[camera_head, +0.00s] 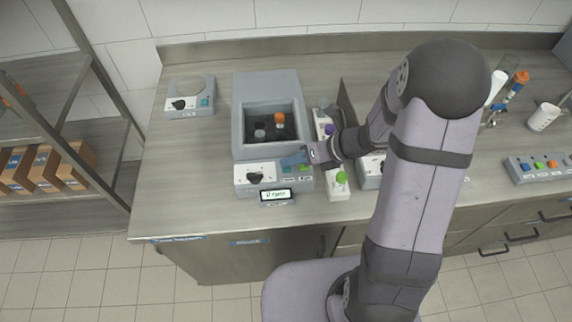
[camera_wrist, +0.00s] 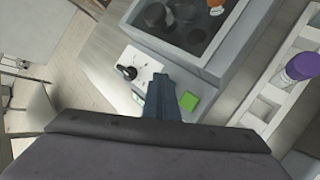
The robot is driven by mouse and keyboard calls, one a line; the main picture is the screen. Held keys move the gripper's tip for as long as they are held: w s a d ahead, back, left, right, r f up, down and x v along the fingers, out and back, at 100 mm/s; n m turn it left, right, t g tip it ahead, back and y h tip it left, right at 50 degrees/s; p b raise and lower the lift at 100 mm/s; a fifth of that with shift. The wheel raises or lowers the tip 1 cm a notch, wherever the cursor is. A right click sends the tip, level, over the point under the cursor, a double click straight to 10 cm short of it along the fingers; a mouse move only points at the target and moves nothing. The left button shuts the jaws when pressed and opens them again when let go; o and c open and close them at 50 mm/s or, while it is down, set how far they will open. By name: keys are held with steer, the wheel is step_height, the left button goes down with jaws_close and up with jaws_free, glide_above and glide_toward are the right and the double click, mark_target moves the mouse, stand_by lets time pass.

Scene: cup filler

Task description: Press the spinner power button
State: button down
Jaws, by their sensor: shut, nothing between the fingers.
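A grey machine (camera_head: 267,84) with an open square well stands left of centre on the bench, probably the spinner. Small vials with orange and grey caps (camera_head: 279,119) sit in its well. Its front panel (camera_head: 275,187) has a black knob (camera_head: 254,178), which also shows in the wrist view (camera_wrist: 128,72), and small buttons at the right. A green button (camera_wrist: 188,101) shows just right of my fingers in the wrist view. My gripper (camera_head: 292,161) is shut and empty, over the panel's right part. Its fingers (camera_wrist: 163,84) hide part of the panel. I cannot tell whether they touch it.
A white rack (camera_head: 340,188) with a purple-capped (camera_wrist: 300,66) and a green-capped vial stands close to the right. A small display (camera_head: 276,195) is at the panel's front. Another device (camera_head: 190,97) stands at the back left.

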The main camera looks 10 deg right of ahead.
mark_target(291, 168)
steer(key=shift+r+p, duration=0.65)
steer(key=shift+p, duration=0.1)
step_height(291, 168, up, 6)
steer(key=p, duration=0.6)
stand_by(0.6)
